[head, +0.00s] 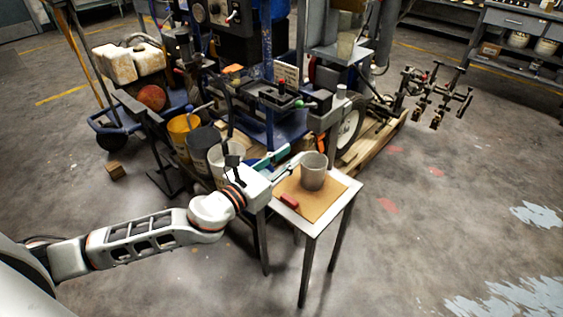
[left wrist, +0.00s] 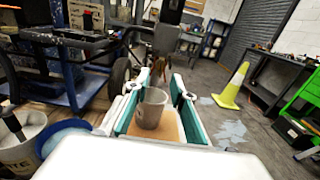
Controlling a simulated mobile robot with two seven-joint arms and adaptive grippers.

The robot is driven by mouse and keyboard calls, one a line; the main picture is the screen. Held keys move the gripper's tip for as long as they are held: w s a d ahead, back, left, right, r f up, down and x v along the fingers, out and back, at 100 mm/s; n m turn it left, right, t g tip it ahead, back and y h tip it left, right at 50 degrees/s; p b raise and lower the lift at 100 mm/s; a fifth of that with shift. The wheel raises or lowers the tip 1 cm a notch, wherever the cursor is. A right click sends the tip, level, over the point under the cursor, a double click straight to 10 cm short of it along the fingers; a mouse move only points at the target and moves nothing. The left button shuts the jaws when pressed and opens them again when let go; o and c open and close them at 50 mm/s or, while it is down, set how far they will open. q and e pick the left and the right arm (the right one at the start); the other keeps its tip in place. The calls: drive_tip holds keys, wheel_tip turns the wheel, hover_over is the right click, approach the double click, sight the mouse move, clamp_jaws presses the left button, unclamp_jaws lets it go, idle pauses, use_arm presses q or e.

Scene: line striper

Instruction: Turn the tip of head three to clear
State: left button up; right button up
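The line striper (head: 290,95) stands in the upper middle of the head view. A bar with several dark spray heads (head: 437,97) sticks out at its right; I cannot tell which is head three or how its tip is turned. My left gripper (head: 296,156) is over the back of a small table, well to the left of the spray heads. Its two teal-lined fingers are apart in the left wrist view (left wrist: 160,90). A grey cup (head: 313,172) shows between them there, but I cannot tell whether they touch it. My right gripper is not in view.
The small table (head: 336,203) carries the cup and a red piece (head: 289,201). Buckets (head: 183,135) stand left of it. A yellow cone (left wrist: 234,86) and a green cart (left wrist: 303,105) are at right in the wrist view. The floor right of the table is clear.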

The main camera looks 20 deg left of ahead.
sight(307, 144)
use_arm(q)
drive_tip(key=x, duration=0.4)
drive_tip(key=shift+w+r, duration=0.15)
drive_tip(key=shift+w, duration=0.1)
drive_tip(key=shift+x, duration=0.9)
drive_tip(key=shift+d, duration=0.1)
drive_tip(key=shift+p, duration=0.4)
clamp_jaws()
